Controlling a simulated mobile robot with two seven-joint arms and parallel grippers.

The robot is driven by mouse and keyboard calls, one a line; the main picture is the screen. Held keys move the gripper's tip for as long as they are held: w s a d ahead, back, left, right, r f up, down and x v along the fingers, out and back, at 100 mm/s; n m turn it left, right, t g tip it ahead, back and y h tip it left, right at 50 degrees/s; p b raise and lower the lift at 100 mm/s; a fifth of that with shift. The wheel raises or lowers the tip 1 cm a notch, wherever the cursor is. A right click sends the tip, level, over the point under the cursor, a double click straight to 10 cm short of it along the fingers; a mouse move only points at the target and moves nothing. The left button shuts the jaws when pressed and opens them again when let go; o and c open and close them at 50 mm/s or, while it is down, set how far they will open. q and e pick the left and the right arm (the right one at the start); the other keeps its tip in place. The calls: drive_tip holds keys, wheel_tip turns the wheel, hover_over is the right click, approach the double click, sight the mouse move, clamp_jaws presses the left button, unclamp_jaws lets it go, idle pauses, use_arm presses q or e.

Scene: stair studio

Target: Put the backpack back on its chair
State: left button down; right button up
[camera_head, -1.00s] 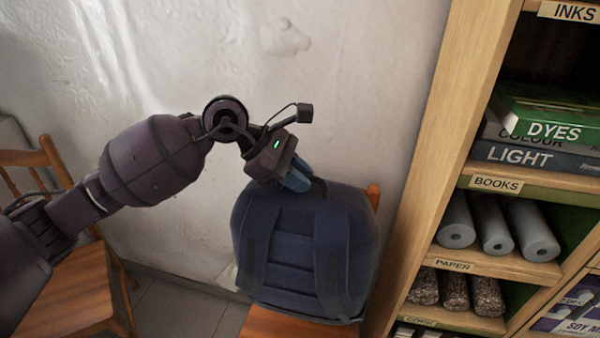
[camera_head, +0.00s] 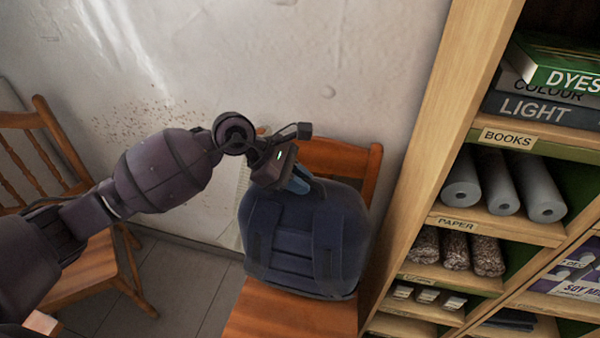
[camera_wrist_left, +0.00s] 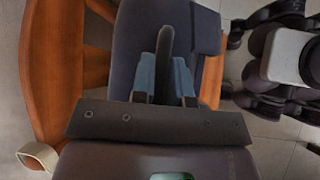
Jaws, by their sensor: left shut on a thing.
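The dark blue backpack (camera_head: 300,238) is upright over the seat of a wooden chair (camera_head: 290,308), in front of its backrest (camera_head: 340,160). Whether its bottom touches the seat I cannot tell. My left gripper (camera_head: 298,182) is at the top of the backpack, shut on its top loop. In the left wrist view the dark loop stands between the blue fingertips (camera_wrist_left: 164,85), with the backpack (camera_wrist_left: 150,28) beyond and the chair's wood (camera_wrist_left: 55,70) to the left. My right gripper is not in view.
A wooden shelf unit (camera_head: 425,150) with books, paper rolls and boxes stands close on the right of the chair. Another wooden chair (camera_head: 75,275) stands at the left, partly behind my left arm. A pale wall (camera_head: 330,60) is behind. Tiled floor shows between the chairs.

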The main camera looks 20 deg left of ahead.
use_arm(q)
wheel_tip(320, 180, down, 4)
drive_tip(key=shift+r+b, duration=0.15)
drive_tip(key=shift+b, duration=0.15)
drive_tip(key=shift+f, duration=0.2)
drive_tip(key=c, duration=1.5)
unclamp_jaws()
drive_tip(key=shift+f, duration=0.2)
drive_tip(key=o, duration=0.4)
